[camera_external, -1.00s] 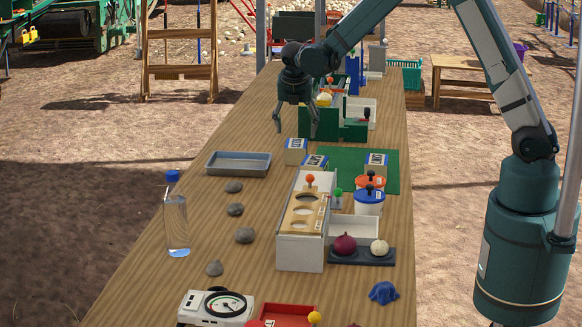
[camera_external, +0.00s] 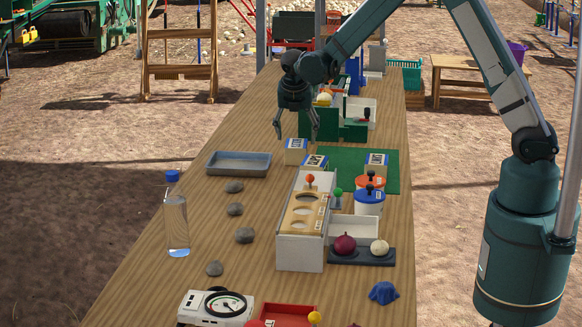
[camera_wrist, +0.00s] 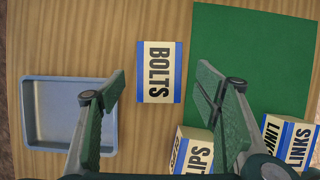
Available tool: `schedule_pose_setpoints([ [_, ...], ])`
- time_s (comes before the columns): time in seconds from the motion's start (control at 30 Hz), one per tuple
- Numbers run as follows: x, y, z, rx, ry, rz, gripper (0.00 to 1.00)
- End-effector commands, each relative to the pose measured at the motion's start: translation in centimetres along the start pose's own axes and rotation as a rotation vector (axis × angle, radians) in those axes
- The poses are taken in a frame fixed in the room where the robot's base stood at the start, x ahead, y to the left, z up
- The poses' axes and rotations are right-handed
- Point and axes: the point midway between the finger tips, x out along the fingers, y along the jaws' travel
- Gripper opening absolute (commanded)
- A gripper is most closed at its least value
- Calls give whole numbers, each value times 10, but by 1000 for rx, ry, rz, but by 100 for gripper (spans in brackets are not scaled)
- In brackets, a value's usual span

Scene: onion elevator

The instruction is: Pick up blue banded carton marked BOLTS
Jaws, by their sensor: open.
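The blue-banded carton marked BOLTS (camera_wrist: 157,72) lies on the wooden table in the wrist view, its label facing up. It also shows in the external view (camera_external: 295,151), beside the left edge of the green mat. My gripper (camera_external: 296,137) is open above it, fingers pointing down. In the wrist view my gripper's spread fingers (camera_wrist: 161,92) appear on either side of the carton, with nothing between them held. The exact height gap between fingertips and carton is hard to tell.
A carton ending in "IPS" (camera_wrist: 194,152) and a LINKS carton (camera_wrist: 290,140) stand close by. A green mat (camera_wrist: 250,50) lies right. A grey tray (camera_wrist: 70,105) lies left. In the external view a green box (camera_external: 350,132) stands behind, and a white rack (camera_external: 300,250) is in front.

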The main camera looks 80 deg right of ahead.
Motion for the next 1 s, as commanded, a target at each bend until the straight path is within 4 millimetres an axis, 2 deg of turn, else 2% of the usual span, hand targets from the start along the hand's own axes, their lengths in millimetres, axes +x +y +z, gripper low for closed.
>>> schedule_pose_setpoints([
  [0.33, 4, 0, 0, 0, 0, 0, 62],
  [0.8, 48, 1, -1, 1, 0, 0, 62],
  [1.0, 52, 1, -1, 0, 0, 0, 62],
])
